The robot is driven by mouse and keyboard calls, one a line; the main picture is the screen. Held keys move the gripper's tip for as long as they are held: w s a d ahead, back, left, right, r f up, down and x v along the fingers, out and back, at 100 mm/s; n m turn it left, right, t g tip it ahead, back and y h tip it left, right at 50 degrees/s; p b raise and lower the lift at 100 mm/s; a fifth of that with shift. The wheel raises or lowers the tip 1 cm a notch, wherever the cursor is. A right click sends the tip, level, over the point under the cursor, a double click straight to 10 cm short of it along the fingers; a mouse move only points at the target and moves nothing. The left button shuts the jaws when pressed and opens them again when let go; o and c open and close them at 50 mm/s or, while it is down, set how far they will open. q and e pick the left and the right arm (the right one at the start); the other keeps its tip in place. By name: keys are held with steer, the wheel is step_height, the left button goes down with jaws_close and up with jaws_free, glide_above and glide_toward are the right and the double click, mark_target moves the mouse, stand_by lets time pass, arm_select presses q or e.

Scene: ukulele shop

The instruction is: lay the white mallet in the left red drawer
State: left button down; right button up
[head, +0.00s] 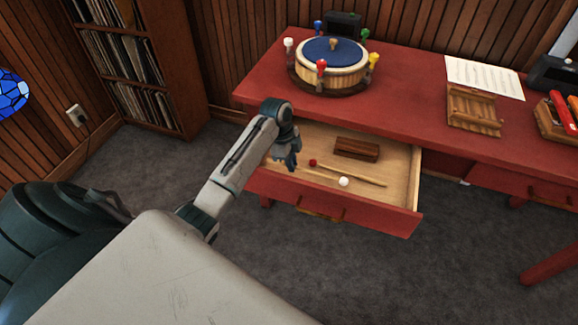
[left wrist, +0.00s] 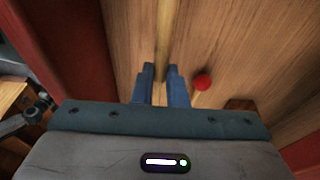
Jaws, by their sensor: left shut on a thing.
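The left red drawer (head: 408,200) is pulled open under the red table, and its pale wooden inside shows. The white mallet (head: 344,182) has its white head over the right part of the drawer floor, with its handle towards my left gripper. My left gripper (head: 291,166) is over the drawer's left part, pointing down. In the left wrist view its blue fingers (left wrist: 161,88) are shut on the pale handle (left wrist: 167,30); the white head is out of that view. I cannot tell whether the mallet touches the drawer floor. My right gripper is not in view.
In the drawer lie a red-headed mallet (head: 313,163) and a dark wooden block (head: 357,148). The red head (left wrist: 202,82) is just right of my fingers. On the table (head: 410,75) stand a blue-topped drum (head: 331,72) with coloured knobs, a wooden rack (head: 473,108) and sheet music (head: 485,76).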

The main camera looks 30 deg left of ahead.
arm_select(q)
steer(key=shift+a+f, duration=0.1)
steer(key=shift+a, duration=0.45)
steer(key=shift+a+x, duration=0.2)
steer(key=shift+x, duration=0.65)
steer(key=shift+a+x, duration=0.15)
steer(key=shift+x, duration=0.65)
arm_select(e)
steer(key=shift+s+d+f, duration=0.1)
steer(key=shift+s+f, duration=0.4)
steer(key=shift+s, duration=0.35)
arm_select(q)
steer(key=shift+s+f, duration=0.2)
steer(key=c, duration=1.5)
jaws_free()
steer(key=shift+o, duration=0.2)
steer(key=shift+r, duration=0.1)
